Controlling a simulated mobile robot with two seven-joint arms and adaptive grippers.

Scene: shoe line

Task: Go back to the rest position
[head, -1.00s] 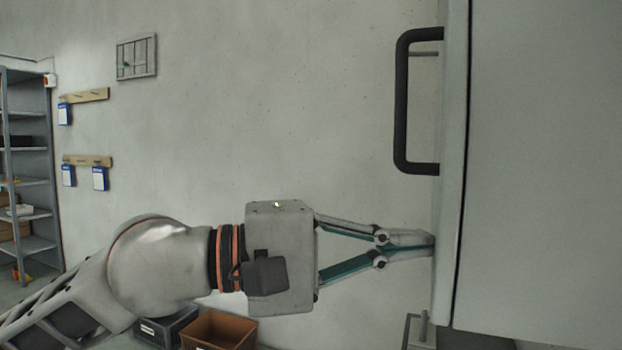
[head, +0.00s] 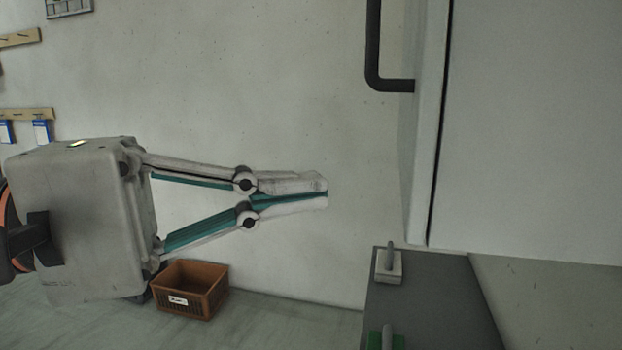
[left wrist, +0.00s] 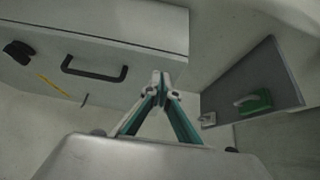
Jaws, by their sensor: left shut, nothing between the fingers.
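My left gripper (head: 326,193) reaches in from the left in the head view. Its fingers are closed together with nothing between them. The fingertips are in free air, left of a large light grey cabinet (head: 540,130) with a black bar handle (head: 392,84), and do not touch it. The left wrist view also shows the closed fingers (left wrist: 161,80), with the cabinet (left wrist: 90,60) and its handle (left wrist: 94,74) beyond them. My right gripper is in neither view.
A dark grey panel (head: 430,310) with a small light-coloured fitting (head: 389,268) and a green one stands below the cabinet. A brown crate (head: 190,289) sits on the floor by the wall. Blue-labelled wooden racks hang at the far left.

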